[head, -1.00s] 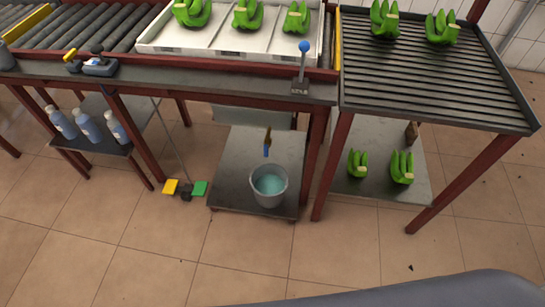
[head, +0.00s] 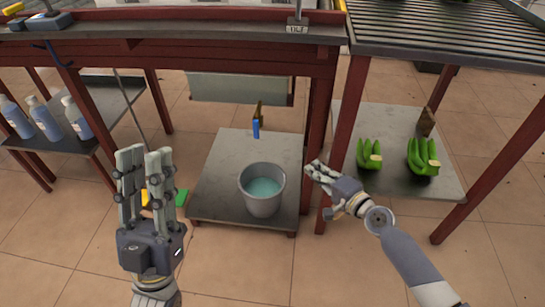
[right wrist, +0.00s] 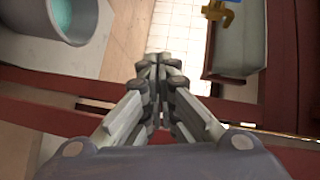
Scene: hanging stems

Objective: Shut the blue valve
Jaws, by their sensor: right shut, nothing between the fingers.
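The blue valve has a blue lever (head: 256,129) hanging down from a brass body (head: 260,110), below the grey tank under the bench and above the bucket. In the right wrist view the brass body (right wrist: 217,12) shows at the top edge, with part of the blue lever (right wrist: 232,2) cut off. My right gripper (head: 312,169) is shut and empty, to the right of and nearer than the valve, by the red bench leg; its fingertips (right wrist: 158,62) also show in the right wrist view. My left gripper (head: 146,154) is open and empty, pointing up, left of the bucket.
A bucket of bluish liquid (head: 262,204) stands on the low shelf (head: 222,170) under the valve. The grey tank (head: 225,88) hangs behind. Red bench legs (head: 318,130) flank my right gripper. Bananas (head: 424,160) lie on the right shelf and bottles (head: 75,118) stand at left.

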